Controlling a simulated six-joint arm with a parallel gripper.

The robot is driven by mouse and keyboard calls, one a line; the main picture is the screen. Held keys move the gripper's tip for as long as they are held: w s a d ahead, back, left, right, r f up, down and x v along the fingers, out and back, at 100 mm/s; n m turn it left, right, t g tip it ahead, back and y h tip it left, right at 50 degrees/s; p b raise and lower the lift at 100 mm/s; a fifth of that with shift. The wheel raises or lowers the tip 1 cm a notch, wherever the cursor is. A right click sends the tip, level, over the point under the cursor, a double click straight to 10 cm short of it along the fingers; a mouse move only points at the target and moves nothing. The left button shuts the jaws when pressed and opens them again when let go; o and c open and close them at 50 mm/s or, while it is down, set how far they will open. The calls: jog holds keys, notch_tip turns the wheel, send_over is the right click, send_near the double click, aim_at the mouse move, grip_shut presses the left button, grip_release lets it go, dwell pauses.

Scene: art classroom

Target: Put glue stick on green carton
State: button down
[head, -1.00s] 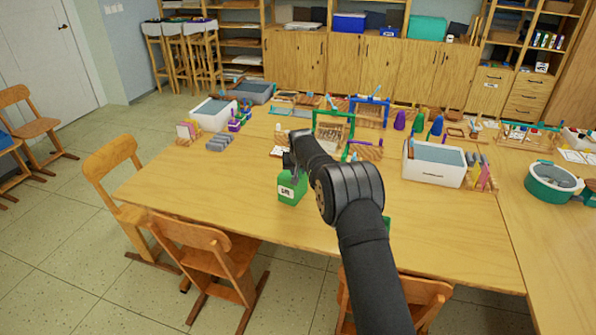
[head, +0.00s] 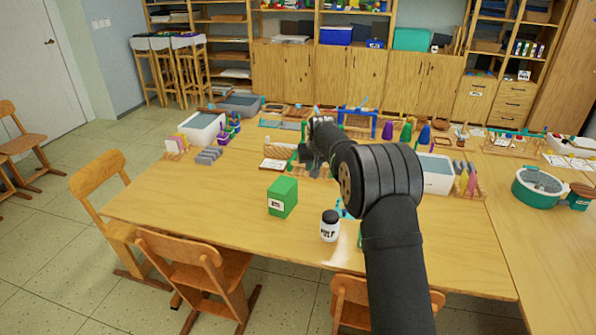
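The green carton (head: 283,197) with a white label stands upright on the wooden table, left of my arm. Its top looks bare. My gripper (head: 315,167) is beyond the carton and to its right, over the middle of the table near the racks. Its fingers are small and dark, so I cannot tell whether they are open or hold anything. I cannot make out a glue stick for certain; my arm hides part of the table.
A white jar (head: 330,227) with a black lid stands near the front edge, right of the carton. A small blue item lies beside it. Racks, cones and a white tub (head: 437,176) crowd the back. The table's left front is clear.

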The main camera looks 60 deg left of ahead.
jog(key=shift+s+a+r, duration=0.4)
jog(key=shift+a+r, duration=0.05)
jog(key=shift+r, duration=0.2)
jog(key=s+a+f, duration=0.4)
jog(key=s+a, duration=0.1)
jog(key=s+a+f, duration=0.2)
jog(key=a, duration=0.1)
jog(key=shift+s+a+f, duration=0.1)
jog(key=shift+s+f, duration=0.05)
jog(key=shift+f, duration=2.15)
jog(key=shift+f, duration=0.2)
jog(key=c, duration=1.2)
grip_release()
jog(key=shift+r, duration=0.1)
